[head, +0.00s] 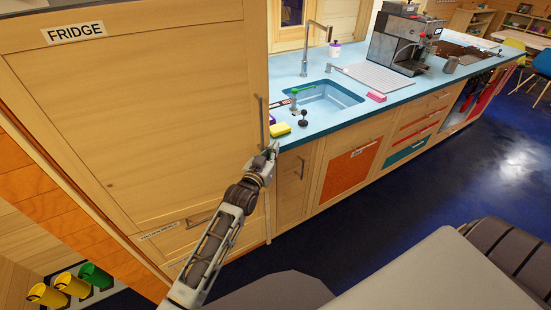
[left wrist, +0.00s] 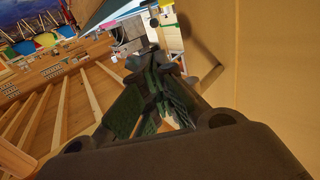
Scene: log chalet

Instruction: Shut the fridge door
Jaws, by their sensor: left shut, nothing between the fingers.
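The fridge door (head: 140,120) is a large pale wooden panel with a FRIDGE label, filling the left of the head view. Its upright bar handle (head: 261,122) is near its right edge. The door looks nearly in line with the panel below, and I see no clear gap; I cannot tell if it is fully shut. My left gripper (head: 273,150) is shut and empty, just below and right of the handle, by the door's right edge. Contact is unclear. In the left wrist view the closed fingers (left wrist: 160,72) are beside a plain wooden surface (left wrist: 275,70). My right gripper is not in view.
A lower panel with a handle (head: 200,218) sits under the fridge door. To the right runs a blue counter (head: 300,70) with a sink (head: 325,97), yellow sponge (head: 280,129) and coffee machine (head: 400,40). Coloured cups (head: 72,284) hang at lower left. Dark floor (head: 370,215) lies open before the counter.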

